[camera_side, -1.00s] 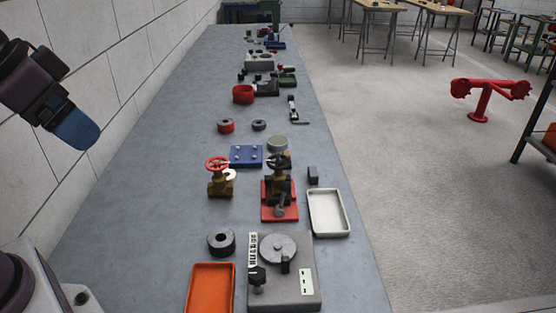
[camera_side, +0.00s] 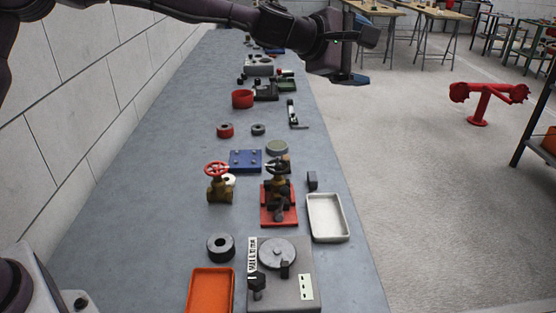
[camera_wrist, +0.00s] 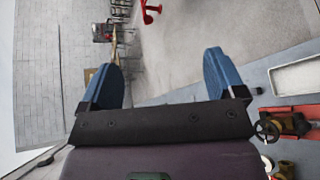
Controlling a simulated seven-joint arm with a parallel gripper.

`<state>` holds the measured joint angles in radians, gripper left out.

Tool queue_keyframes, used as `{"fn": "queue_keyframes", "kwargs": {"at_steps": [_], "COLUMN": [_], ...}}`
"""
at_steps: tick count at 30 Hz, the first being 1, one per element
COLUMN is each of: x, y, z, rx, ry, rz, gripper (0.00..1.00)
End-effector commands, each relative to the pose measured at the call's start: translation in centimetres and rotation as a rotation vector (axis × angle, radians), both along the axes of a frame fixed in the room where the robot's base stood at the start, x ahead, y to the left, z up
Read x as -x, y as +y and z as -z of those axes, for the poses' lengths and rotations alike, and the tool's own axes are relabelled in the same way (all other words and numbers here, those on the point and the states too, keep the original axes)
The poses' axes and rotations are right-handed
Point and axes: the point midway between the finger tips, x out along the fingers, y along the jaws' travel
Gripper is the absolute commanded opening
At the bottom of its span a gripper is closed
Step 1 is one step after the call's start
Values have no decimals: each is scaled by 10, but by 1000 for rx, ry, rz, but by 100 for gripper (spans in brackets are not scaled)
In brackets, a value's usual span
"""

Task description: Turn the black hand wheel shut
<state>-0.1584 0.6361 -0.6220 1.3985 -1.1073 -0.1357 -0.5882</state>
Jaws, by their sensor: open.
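The black hand wheel (camera_side: 278,165) sits on top of a brass valve on a red base plate (camera_side: 279,216), in the middle of the bench in the side view. In the wrist view the black wheel (camera_wrist: 267,130) shows at the lower right, next to the red base. My gripper (camera_side: 350,79) is up high, well above and beyond the wheel, near the bench's right edge. In the wrist view my gripper's blue fingers (camera_wrist: 160,80) are wide apart with nothing between them.
A second brass valve with a red wheel (camera_side: 215,169) stands just left of the black one. A white tray (camera_side: 328,218) lies to the right. A grey fixture (camera_side: 284,290) and an orange tray (camera_side: 210,291) are in front. The bench's left side (camera_side: 130,190) is clear.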

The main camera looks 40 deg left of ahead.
Motion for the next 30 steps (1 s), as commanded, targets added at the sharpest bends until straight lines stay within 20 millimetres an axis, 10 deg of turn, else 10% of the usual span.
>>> {"fn": "queue_keyframes", "kwargs": {"at_steps": [5, 11, 21, 30], "x": [-66, -49, 26, 30], "y": [79, 149, 154, 156], "z": [51, 141, 147, 174], "rx": [688, 1309, 1550, 1561], "ry": [236, 580, 801, 761], "rz": [-675, -1509, -2377, -2433], "gripper": [88, 88, 88, 88]}}
